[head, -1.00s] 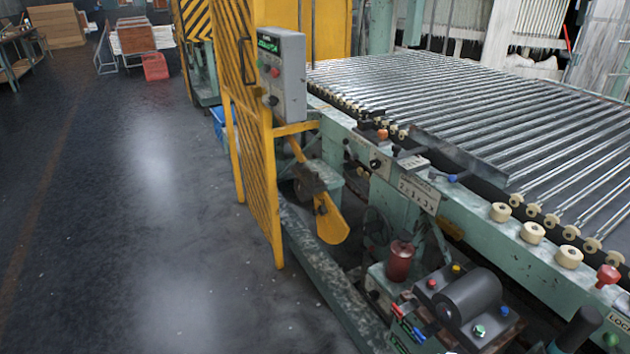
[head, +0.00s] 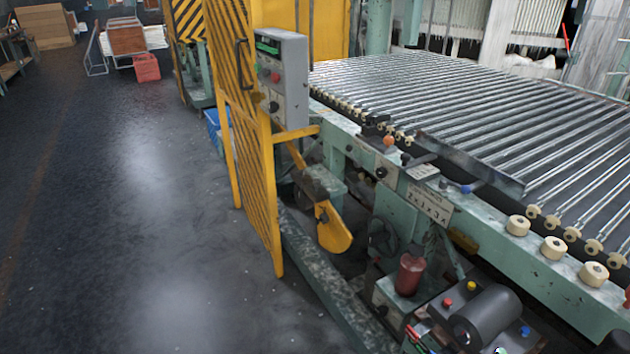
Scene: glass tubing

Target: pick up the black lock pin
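No lock pin can be made out for certain. A dark rounded shape (head: 614,342) is cut off at the bottom right corner, and I cannot tell whether it is the black lock pin. Small black knobs, one of them on the green side rail (head: 381,172), sit on the roller machine, but nothing marks them as the pin. Neither of my grippers is in view.
The green roller conveyor (head: 480,120) fills the right side. A yellow gate (head: 250,165) with a grey control box (head: 283,85) stands at its left. A motor (head: 485,318) and red can (head: 410,274) sit low in front. The dark floor (head: 130,220) at left is clear.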

